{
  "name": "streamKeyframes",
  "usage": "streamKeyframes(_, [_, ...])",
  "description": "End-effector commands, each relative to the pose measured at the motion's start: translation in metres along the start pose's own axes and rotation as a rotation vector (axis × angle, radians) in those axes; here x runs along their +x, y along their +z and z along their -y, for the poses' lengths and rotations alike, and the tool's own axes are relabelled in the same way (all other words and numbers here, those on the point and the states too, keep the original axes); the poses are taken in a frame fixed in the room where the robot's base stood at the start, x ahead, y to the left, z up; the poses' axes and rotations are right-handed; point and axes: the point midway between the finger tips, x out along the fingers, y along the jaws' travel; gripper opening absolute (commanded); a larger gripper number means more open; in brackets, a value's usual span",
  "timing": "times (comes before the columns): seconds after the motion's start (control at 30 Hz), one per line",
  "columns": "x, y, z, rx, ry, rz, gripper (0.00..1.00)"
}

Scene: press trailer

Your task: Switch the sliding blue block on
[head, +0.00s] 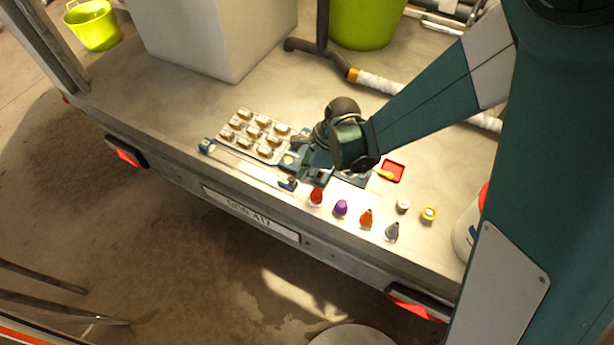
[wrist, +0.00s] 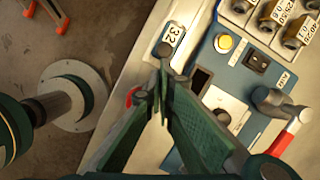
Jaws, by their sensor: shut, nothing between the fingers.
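A pale straight rail (head: 245,166) lies along the trailer's rear edge in the head view. A small blue piece (head: 205,146) sits at its left end and another blue piece (head: 288,183) at its right end. I cannot tell which of them is the sliding block. My gripper (head: 318,172) is low over the trailer bed, just right of the rail's right end. In the wrist view its fingers (wrist: 163,85) are together with nothing between them. The fingers hide part of the edge there, and I cannot tell whether they touch anything.
A blue-grey panel (wrist: 238,76) with a yellow button (wrist: 225,43) and a red-handled lever (wrist: 296,128) is beside the fingers. A tray of several switches (head: 240,124) lies behind the rail. Coloured knobs, including a purple one (head: 340,208), stand to the right.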

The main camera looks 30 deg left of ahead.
Motion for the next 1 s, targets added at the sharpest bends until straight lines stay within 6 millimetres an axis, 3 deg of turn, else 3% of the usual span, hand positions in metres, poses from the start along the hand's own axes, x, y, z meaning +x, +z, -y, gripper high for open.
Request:
streamKeyframes(0.27, [0.003, 0.009, 0.005, -0.001, 0.0, 0.0, 0.0])
streamKeyframes(0.47, [0.012, 0.035, 0.018, -0.003, 0.001, 0.0, 0.0])
streamKeyframes(1.0, [0.05, 0.158, 0.084, -0.004, 0.001, 0.0, 0.0])
